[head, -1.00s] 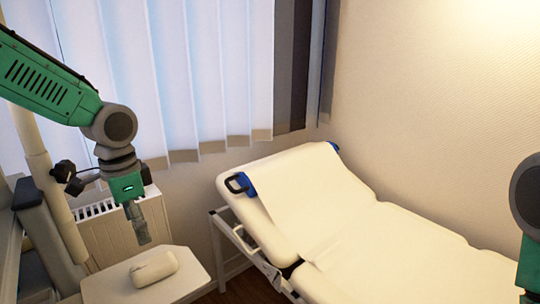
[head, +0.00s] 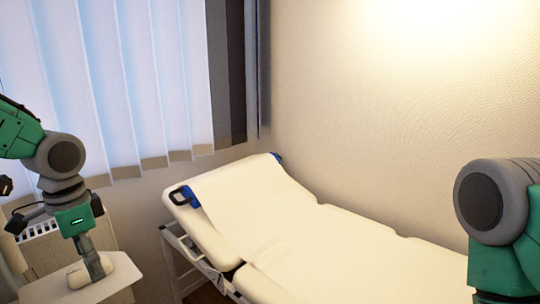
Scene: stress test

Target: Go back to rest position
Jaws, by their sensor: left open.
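My left gripper (head: 93,266) comes in from the left and points down, open. Its fingers are in front of a white rounded object (head: 122,268) on a small white table (head: 118,286) at the lower left. I cannot tell whether the fingers touch that object. My right arm shows at the right edge, a grey joint and green link, and its gripper is out of the picture.
A white examination bed (head: 335,250) with blue corner parts fills the middle and lower right. A radiator (head: 60,243) stands behind the small table, under vertical blinds (head: 130,80). A bare wall (head: 390,100) is at the right.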

